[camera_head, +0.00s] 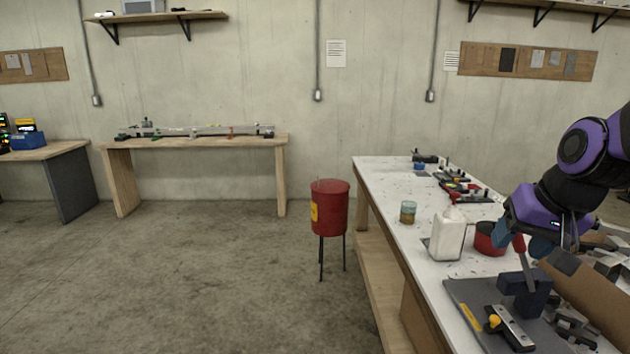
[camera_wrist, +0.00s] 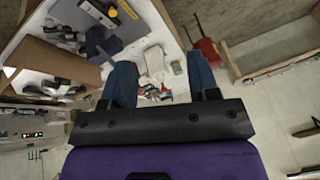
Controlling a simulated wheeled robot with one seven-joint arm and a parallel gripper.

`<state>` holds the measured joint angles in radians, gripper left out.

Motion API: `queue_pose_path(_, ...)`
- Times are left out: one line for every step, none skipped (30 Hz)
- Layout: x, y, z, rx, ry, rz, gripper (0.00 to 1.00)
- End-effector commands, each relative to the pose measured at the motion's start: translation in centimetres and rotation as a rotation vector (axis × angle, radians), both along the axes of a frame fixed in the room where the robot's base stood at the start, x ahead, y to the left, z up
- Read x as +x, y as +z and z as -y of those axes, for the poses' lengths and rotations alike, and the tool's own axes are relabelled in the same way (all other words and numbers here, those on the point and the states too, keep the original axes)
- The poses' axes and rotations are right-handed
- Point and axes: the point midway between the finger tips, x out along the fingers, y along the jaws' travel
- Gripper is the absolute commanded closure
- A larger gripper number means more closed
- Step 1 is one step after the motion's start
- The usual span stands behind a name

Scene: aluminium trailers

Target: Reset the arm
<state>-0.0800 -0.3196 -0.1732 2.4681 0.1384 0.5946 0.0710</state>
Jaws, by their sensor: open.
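My purple and black arm reaches in from the right edge of the head view. My gripper (camera_head: 525,240) hangs above the right part of the white-topped workbench (camera_head: 385,178), close to a red container (camera_head: 489,238). In the wrist view the two blue fingers of my gripper (camera_wrist: 158,85) stand wide apart. Nothing is held between them. The bench top with tools and a white bottle shows beyond the fingers.
A white bottle (camera_head: 447,236) and a small jar (camera_head: 408,212) stand on the bench. A grey mat (camera_head: 465,290) with a vise and tools lies at the front. A red drum on legs (camera_head: 330,208) stands on the floor left of the bench. The floor further left is clear.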

Motion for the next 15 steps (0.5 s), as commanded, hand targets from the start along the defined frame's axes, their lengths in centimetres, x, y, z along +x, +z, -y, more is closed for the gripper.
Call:
queue_pose_path(-1.3,1.1,-0.3,-0.010,0.026,0.014,0.45)
queue_pose_path(-2.0,1.6,-0.5,-0.018,0.041,0.020,0.45)
queue_pose_path(-3.0,2.3,-0.7,-0.030,0.062,0.027,0.45)
queue_pose_path(-3.7,2.8,-0.9,-0.039,0.077,0.031,0.45)
queue_pose_path(-4.5,3.2,-1.0,-0.050,0.091,0.035,0.45)
queue_pose_path(-5.5,3.8,-1.2,-0.065,0.110,0.041,0.45)
queue_pose_path(-6.3,4.2,-1.3,-0.075,0.123,0.044,0.45)
queue_pose_path(-7.1,4.5,-1.4,-0.087,0.136,0.048,0.45)
queue_pose_path(-8.1,4.9,-1.6,-0.104,0.151,0.053,0.45)
queue_pose_path(-8.8,5.2,-1.7,-0.115,0.161,0.054,0.45)
queue_pose_path(-9.4,5.5,-1.7,-0.128,0.171,0.057,0.45)
queue_pose_path(-10.3,5.7,-1.8,-0.144,0.182,0.060,0.45)
queue_pose_path(-10.8,5.9,-1.9,-0.154,0.190,0.062,0.45)
queue_pose_path(-11.3,6.0,-2.0,-0.163,0.195,0.063,0.45)
queue_pose_path(-11.9,6.2,-2.0,-0.173,0.202,0.066,0.45)
